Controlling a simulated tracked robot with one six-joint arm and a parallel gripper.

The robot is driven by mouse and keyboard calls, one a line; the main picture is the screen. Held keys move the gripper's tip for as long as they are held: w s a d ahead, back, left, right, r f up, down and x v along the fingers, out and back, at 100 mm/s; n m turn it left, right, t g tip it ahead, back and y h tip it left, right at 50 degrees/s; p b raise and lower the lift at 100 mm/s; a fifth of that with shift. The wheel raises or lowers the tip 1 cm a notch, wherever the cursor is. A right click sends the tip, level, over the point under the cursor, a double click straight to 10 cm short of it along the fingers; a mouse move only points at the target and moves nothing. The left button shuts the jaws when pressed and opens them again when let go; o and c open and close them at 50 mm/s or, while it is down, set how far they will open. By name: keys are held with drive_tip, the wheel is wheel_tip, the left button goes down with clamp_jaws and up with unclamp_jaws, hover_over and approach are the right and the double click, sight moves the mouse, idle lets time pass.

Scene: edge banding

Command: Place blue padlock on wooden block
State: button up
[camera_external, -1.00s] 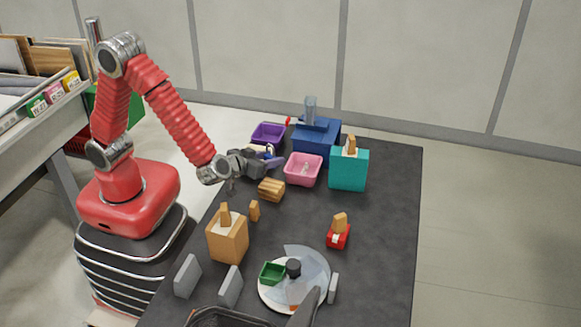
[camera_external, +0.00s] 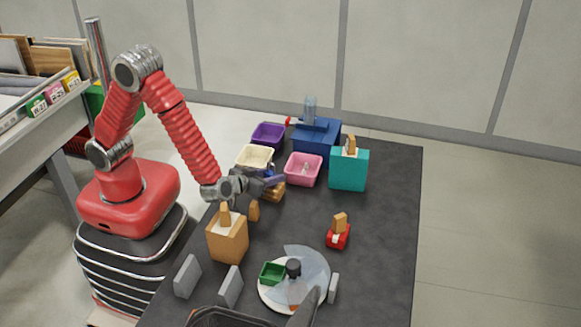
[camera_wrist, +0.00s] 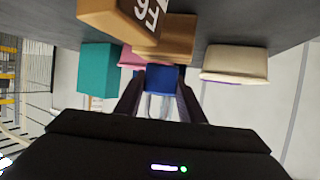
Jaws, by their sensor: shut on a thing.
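The blue padlock (camera_external: 270,170) shows small in the external view, at the jaws of my gripper (camera_external: 268,182). My gripper is shut on it and holds it above the table, its metal shackle side up. The striped wooden block (camera_external: 274,193) lies just right of and below the jaws in that view, partly hidden by them. A wooden piece (camera_wrist: 172,38) also shows in the wrist view, beyond the fingers (camera_wrist: 160,98).
A cream bin (camera_external: 254,155), purple bin (camera_external: 268,134) and pink bin (camera_external: 303,170) stand behind my gripper. A small wooden piece (camera_external: 254,211) and an orange box (camera_external: 228,240) stand in front.

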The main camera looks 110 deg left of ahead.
sight(270, 163)
drive_tip(key=shift+f, duration=0.3)
drive_tip(key=o, duration=1.1)
drive_tip(key=shift+f, duration=0.1)
drive_tip(key=d+r, duration=0.1)
drive_tip(key=s+d+r, duration=0.1)
drive_tip(key=shift+d, duration=0.35)
wheel_tip(270, 163, up, 5)
drive_tip(key=shift+r, duration=0.7)
